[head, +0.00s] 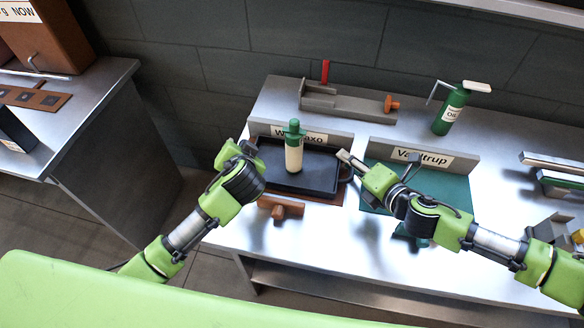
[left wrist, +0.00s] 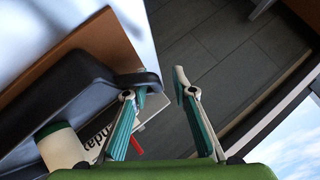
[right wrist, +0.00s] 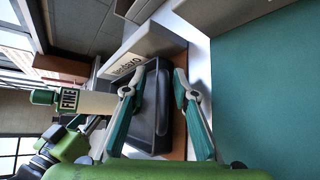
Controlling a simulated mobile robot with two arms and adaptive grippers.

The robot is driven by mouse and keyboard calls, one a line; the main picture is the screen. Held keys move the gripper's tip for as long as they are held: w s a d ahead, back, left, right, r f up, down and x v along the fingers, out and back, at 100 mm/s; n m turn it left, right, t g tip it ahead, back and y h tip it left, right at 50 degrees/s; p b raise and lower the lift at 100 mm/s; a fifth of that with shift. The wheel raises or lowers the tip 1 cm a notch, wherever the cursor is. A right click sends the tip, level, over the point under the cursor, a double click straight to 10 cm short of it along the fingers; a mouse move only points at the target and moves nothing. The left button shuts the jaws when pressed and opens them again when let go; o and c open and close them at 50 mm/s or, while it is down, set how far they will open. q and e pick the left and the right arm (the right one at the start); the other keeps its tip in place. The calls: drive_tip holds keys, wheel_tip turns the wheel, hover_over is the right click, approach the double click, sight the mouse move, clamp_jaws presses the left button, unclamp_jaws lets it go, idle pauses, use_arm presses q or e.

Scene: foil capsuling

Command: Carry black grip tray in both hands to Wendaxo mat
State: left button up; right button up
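The black grip tray (head: 318,183) lies on the brown Wendaxo mat (head: 332,200), in front of the sign (head: 330,138) whose middle is hidden by a bottle. A cream bottle with a green top (head: 294,155) stands upright on the tray. My left gripper (head: 243,150) is at the tray's left end. In the left wrist view its fingers (left wrist: 155,82) are apart, one beside the tray's black grip (left wrist: 138,79). My right gripper (head: 345,158) is at the right end. In the right wrist view its fingers (right wrist: 156,84) are apart, with the tray (right wrist: 150,112) behind them.
A green mat with the Vealtrup sign (head: 422,158) lies to the right, partly under my right arm. A grey fixture with an orange knob (head: 345,103) and a green oil bottle (head: 452,110) stand behind. A brown block (head: 288,210) sits at the front.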

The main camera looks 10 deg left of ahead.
drive_tip(key=shift+s+d+r, duration=0.1)
drive_tip(key=shift+s, duration=0.05)
use_arm(q)
drive_tip(key=v, duration=1.1)
use_arm(e)
drive_tip(key=v, duration=1.1)
drive_tip(key=shift+s+d+r, duration=0.15)
drive_tip(key=shift+s, duration=0.15)
use_arm(q)
drive_tip(key=shift+s+d+r, duration=0.1)
drive_tip(key=shift+s, duration=0.05)
